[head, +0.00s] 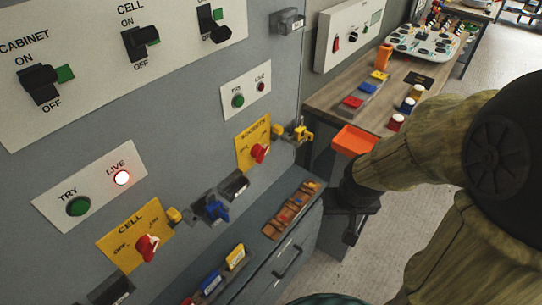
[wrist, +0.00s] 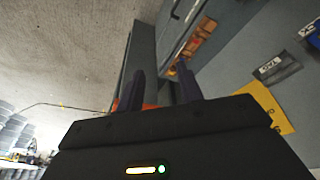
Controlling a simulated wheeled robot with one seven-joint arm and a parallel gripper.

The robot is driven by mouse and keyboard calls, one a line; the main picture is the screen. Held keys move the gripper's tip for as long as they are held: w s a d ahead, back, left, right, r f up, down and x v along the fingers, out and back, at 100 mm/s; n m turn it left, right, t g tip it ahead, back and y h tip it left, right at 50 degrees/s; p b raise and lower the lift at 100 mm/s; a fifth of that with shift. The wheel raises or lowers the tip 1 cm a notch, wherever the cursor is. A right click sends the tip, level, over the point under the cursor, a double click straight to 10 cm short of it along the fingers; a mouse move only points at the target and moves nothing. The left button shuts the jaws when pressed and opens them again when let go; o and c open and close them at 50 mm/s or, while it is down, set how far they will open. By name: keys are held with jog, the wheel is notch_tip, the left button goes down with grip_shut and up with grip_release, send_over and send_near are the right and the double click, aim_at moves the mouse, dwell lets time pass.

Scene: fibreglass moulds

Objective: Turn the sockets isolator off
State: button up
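The sockets isolator is a yellow plate (head: 247,139) with a red rotary knob (head: 260,153), on the grey cabinet front in the head view. The knob's exact setting is too small to read. My gripper (head: 350,225) hangs below and right of it, apart from the cabinet front, partly hidden by my arm. In the wrist view my gripper (wrist: 160,88) has its two dark fingers apart with nothing held between them. A yellow plate (wrist: 270,108) shows at the right there; I cannot tell which one.
A cell isolator (head: 136,233) with a red knob sits lower left, below a lit live lamp (head: 122,178). A yellow padlock (head: 301,134) hangs right of the sockets plate. A wooden rack (head: 290,212) lies on the ledge below. A bench with an orange tray (head: 354,141) stands at right.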

aim_at(266, 153)
jog(key=w+d+f+n+t+y+b, duration=0.1)
jog(key=w+f+t+b, duration=0.15)
jog(key=w, duration=0.55)
jog(key=w+d+f+t+y+b, duration=0.1)
jog(key=w+f+t+y, duration=0.2)
jog(key=w, duration=0.4)
jog(key=a+y+b, duration=0.1)
jog(key=y, duration=0.2)
jog(key=a+f+t+y+b, duration=0.1)
jog(key=a+y, duration=0.1)
jog(key=y, duration=0.2)
jog(key=a+t+y+b, duration=0.1)
jog(key=a+y+b, duration=0.1)
jog(key=y, duration=0.1)
jog(key=shift+s+a+f, duration=0.15)
jog(key=shift+s, duration=0.05)
jog(key=shift+w+a, duration=0.1)
jog(key=x, duration=0.5)
jog(key=p+x, duration=0.1)
jog(key=x, duration=0.5)
jog(key=p+x, duration=0.1)
jog(key=x, duration=0.5)
jog(key=shift+w+r, duration=0.1)
jog(key=shift+r, duration=0.25)
